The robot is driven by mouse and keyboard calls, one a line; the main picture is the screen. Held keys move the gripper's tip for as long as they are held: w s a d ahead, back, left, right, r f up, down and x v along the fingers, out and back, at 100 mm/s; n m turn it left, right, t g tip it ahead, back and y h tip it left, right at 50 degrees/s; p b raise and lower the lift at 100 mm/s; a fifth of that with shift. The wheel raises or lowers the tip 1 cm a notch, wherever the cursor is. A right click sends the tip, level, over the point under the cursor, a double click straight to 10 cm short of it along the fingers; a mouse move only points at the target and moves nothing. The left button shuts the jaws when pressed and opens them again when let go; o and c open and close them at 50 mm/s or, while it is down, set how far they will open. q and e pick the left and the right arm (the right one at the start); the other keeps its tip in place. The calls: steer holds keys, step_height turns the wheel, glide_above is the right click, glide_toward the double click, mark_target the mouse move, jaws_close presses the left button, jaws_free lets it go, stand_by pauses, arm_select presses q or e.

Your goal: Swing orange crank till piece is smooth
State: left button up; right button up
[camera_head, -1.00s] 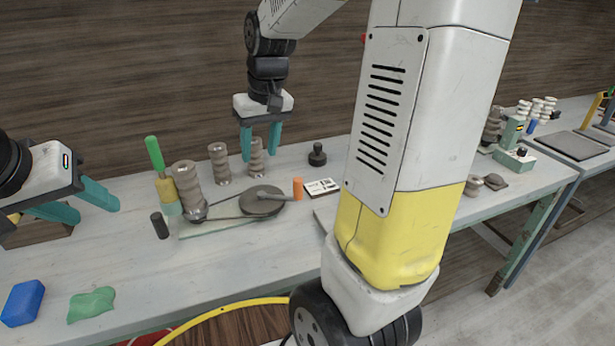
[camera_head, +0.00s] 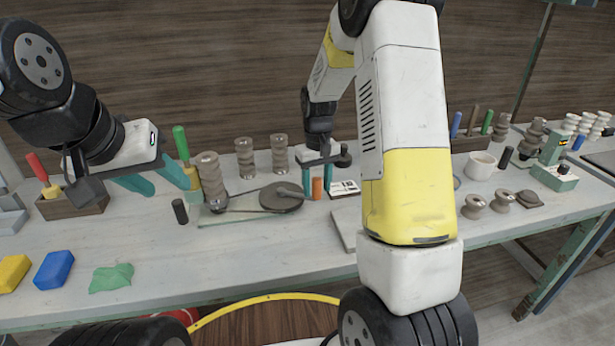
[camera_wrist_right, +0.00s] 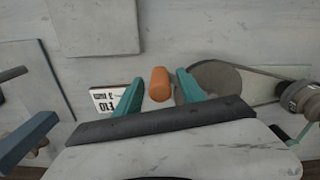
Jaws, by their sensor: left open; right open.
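The orange crank handle (camera_head: 318,188) stands upright beside a dark wheel (camera_head: 280,198), with a grey arm reaching toward it. A belt runs from the wheel to the base of a ridged brown clay piece (camera_head: 211,178). My right gripper (camera_head: 317,182) is open, with its teal fingers on either side of the handle. In the right wrist view the handle (camera_wrist_right: 160,84) shows between the open fingers (camera_wrist_right: 160,92), with gaps on both sides. My left gripper (camera_head: 157,182) is open and empty, left of the clay piece, close to a green-handled tool (camera_head: 182,145).
A black cylinder (camera_head: 180,211) stands before the clay piece. Two more ridged pieces (camera_head: 244,158) stand behind it. A printed card (camera_head: 344,188) lies right of the handle. Blue (camera_head: 54,270) and yellow (camera_head: 13,272) blocks and a green lump (camera_head: 111,277) lie at front left.

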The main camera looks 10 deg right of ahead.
steer(key=shift+f, duration=0.45)
jaws_close()
stand_by(1.1)
